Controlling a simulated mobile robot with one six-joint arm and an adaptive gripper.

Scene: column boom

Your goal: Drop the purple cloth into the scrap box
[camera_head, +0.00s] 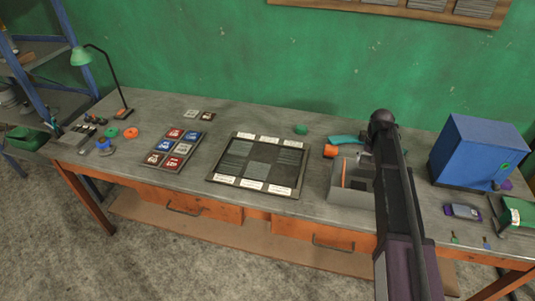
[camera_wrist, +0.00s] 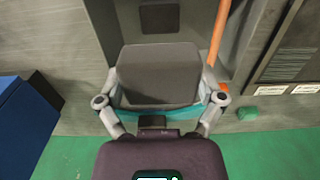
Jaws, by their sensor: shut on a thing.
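My gripper (camera_wrist: 160,98) is shut on a dull dark grey, block-like thing (camera_wrist: 157,72), with one finger at each side. I see no clear purple on it, so I cannot tell whether it is the purple cloth. It is just at the wall-side edge of the grey open box (camera_head: 350,196), which I take for the scrap box; the box also shows in the wrist view (camera_wrist: 98,25). A small purple thing (camera_head: 506,185) lies at the right, too small to identify.
The green wall (camera_head: 250,50) bounds the workbench (camera_head: 215,130) behind.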

